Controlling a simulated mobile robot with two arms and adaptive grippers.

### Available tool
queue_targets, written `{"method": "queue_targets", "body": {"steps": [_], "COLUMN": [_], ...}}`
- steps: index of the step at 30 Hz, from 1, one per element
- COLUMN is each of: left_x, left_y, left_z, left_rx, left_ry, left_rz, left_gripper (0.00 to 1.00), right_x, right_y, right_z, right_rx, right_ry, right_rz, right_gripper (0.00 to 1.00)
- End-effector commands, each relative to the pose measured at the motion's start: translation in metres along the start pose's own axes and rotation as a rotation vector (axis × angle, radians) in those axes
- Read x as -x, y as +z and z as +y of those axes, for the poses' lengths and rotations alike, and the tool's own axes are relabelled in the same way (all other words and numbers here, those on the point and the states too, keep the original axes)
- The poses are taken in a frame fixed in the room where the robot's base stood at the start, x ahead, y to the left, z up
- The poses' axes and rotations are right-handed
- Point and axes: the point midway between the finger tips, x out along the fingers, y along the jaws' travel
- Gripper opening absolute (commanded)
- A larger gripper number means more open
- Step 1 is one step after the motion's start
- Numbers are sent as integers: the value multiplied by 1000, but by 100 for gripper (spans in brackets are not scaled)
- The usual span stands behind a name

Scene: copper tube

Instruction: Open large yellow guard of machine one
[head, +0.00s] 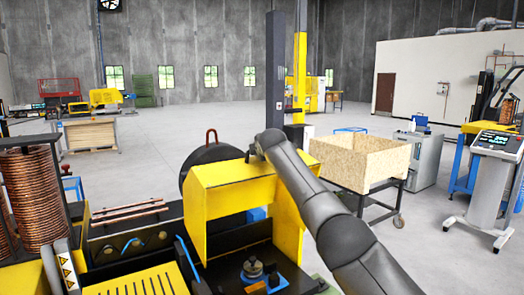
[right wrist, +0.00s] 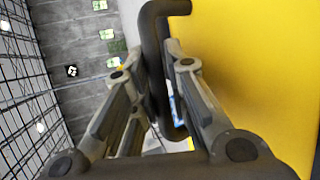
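The large yellow guard (head: 232,185) stands in the middle of the head view, a boxy hood with a broad top panel and a side panel. My right arm reaches over it from the lower right, and my right gripper (head: 258,150) is at its far top edge. In the right wrist view a dark bent handle (right wrist: 156,50) passes between the two fingers of my right gripper (right wrist: 152,78), which close on it from both sides. The yellow guard panel (right wrist: 245,60) fills the right of that view. My left gripper is not in view.
Copper coils (head: 35,200) stand at the left, with copper tubes (head: 128,210) on the machine bed. A wooden crate (head: 360,160) on a wheeled cart is to the right of my arm. A control console (head: 490,170) stands farther right. Open grey floor lies beyond.

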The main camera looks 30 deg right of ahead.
Motion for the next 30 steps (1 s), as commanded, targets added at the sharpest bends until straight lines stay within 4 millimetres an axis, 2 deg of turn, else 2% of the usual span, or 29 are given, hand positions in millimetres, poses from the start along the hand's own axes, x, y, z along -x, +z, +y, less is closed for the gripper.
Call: {"method": "queue_targets", "body": {"steps": [16,30], "left_x": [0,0], "left_y": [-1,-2], "left_z": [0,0], "left_rx": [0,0], "left_ry": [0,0], "left_rz": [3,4], "left_gripper": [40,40], "right_x": [5,42], "right_y": [0,0], "right_z": [1,1], "right_rx": [-6,-5], "right_ry": [2,3], "right_rz": [2,2], "right_gripper": [21,21]}}
